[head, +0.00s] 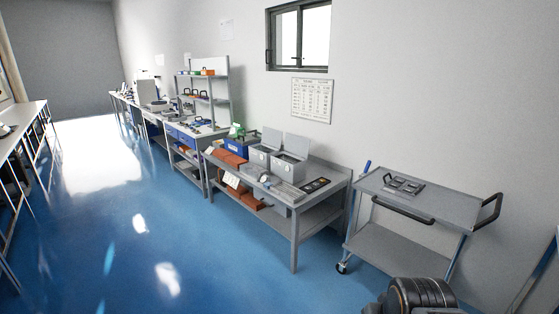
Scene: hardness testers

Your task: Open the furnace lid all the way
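I cannot tell for sure which thing is the furnace. Two grey metal boxes (284,166) stand side by side on the near steel table, against the wall. Each has a flat grey panel (295,144) rising at its back, which looks like a raised lid; how far each is open is too small to tell. A dark rounded part of my arm shows at the bottom right edge, well apart from the boxes. My gripper's fingers are not in view.
A grey trolley (440,205) with black handles stands right of the steel table (318,203); a small metal tray (403,185) lies on it. A blue box (240,148) and orange bricks (230,158) are left of the grey boxes. The blue floor (140,230) in front is clear.

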